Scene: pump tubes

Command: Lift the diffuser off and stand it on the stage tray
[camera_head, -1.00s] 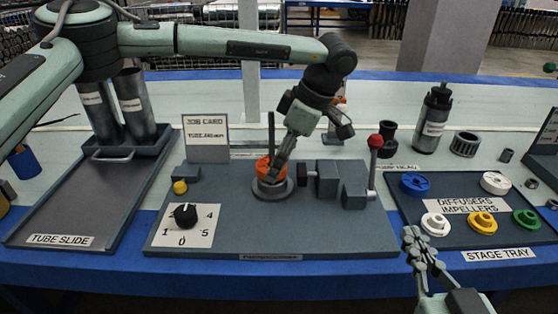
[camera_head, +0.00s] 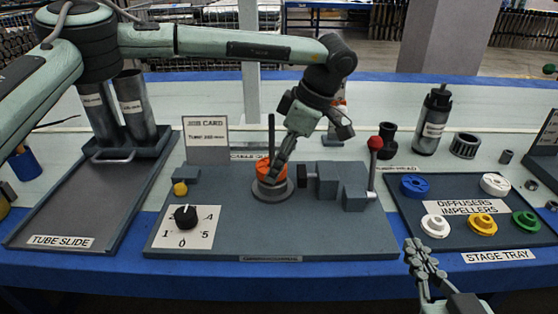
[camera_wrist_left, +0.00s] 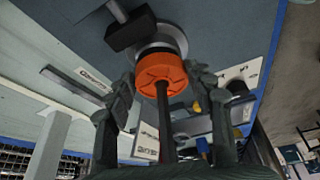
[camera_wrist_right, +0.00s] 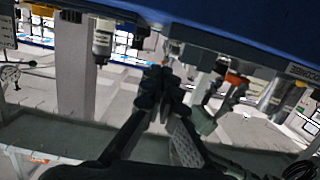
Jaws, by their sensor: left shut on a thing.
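The orange diffuser (camera_head: 263,169) sits around a dark upright rod (camera_head: 271,135), above a grey round base (camera_head: 273,190) on the work plate. My left gripper (camera_head: 277,170) comes down on it from the upper right and is shut on it. The left wrist view shows the diffuser (camera_wrist_left: 161,74) between the two fingers (camera_wrist_left: 163,95), with the rod passing through it. The stage tray (camera_head: 452,241) lies at the right, holding several coloured rings and a label. My right gripper (camera_head: 424,258) is shut and empty in front of the tray; its fingertips meet in the right wrist view (camera_wrist_right: 165,85).
A grey block fixture (camera_head: 335,182) and a red-knobbed lever (camera_head: 375,143) stand between the diffuser and the tray. A numbered dial (camera_head: 185,216) and job card (camera_head: 206,138) are to the left. The tray's rings include blue (camera_head: 414,185), white (camera_head: 435,224), yellow (camera_head: 482,224) and green (camera_head: 526,221).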

